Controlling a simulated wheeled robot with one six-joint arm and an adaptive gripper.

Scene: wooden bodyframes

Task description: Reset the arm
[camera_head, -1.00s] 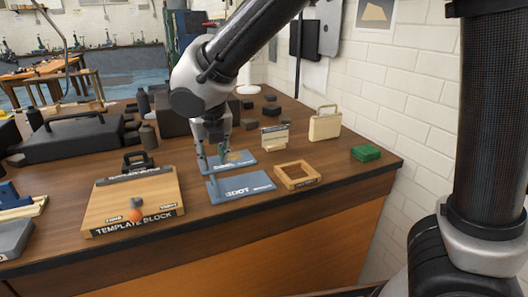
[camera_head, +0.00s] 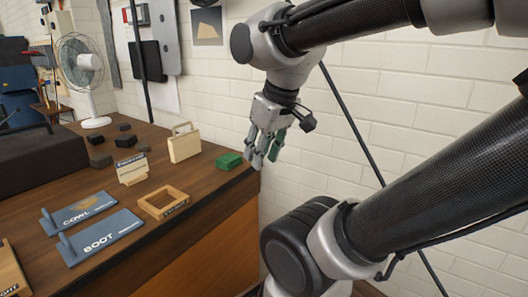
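My gripper (camera_head: 264,158) is at the upper middle of the head view, pointing down past the right end of the workbench. Its grey fingers hang in front of the white brick wall, just right of a green block (camera_head: 229,160) on the bench corner. A green piece (camera_head: 277,146) shows at the right finger; I cannot tell whether it is held, part of the gripper or behind it. The finger gap is too small to read. My upper arm reaches in from the upper right, bent at the elbow.
The workbench (camera_head: 205,187) holds a blue COWL board (camera_head: 80,210), a blue BOOT board (camera_head: 103,238), a wooden frame (camera_head: 163,203), a small sign stand (camera_head: 131,170) and a wooden case (camera_head: 184,145). A fan (camera_head: 82,62) stands behind. The white wall (camera_head: 385,110) is close on the right.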

